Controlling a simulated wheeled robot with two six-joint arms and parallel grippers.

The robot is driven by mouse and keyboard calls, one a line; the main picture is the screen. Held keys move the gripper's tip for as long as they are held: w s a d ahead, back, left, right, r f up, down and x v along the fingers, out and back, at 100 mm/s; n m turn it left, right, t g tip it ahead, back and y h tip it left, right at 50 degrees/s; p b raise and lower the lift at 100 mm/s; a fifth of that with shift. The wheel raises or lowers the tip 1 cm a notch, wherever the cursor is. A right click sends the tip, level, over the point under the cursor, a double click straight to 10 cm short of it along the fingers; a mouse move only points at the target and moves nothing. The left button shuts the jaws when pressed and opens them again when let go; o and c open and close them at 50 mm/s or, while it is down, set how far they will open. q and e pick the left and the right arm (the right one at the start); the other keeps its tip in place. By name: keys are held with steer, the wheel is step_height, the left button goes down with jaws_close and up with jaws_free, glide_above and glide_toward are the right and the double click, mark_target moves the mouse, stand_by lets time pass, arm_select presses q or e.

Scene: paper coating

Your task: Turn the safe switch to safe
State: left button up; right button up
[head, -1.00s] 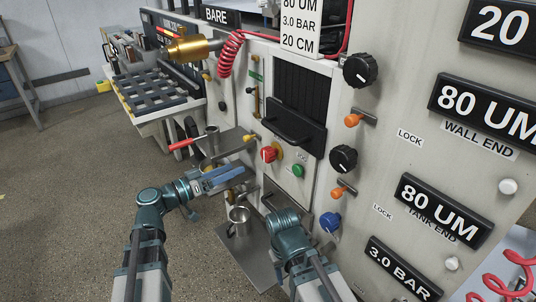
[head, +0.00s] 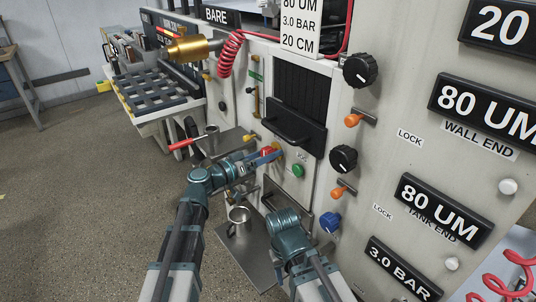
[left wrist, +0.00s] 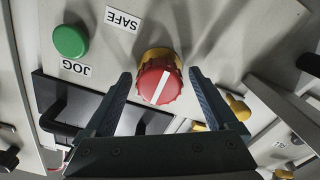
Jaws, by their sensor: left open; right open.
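The safe switch is a red knob (left wrist: 159,82) with a white stripe on a yellow base, set in the pale panel. In the left wrist view it lies between the fingers of my open left gripper (left wrist: 160,92), with visible space on both sides. The stripe slants and a "SAFE" label (left wrist: 123,20) sits beside the knob. In the head view my left gripper (head: 266,157) is at the red knob and partly covers it. My right arm is low in the head view, near the panel; its fingers are mostly hidden.
A green JOG button (left wrist: 70,41) is close to the switch; it also shows in the head view (head: 298,171). A black handle (head: 286,128) is above. A metal cup (head: 239,217) stands on a shelf (head: 252,258) below, and a red-handled tool (head: 183,144) is left.

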arm_select(q)
steer(key=shift+w+d, duration=0.15)
steer(key=shift+d, duration=0.05)
steer(key=c, duration=1.4)
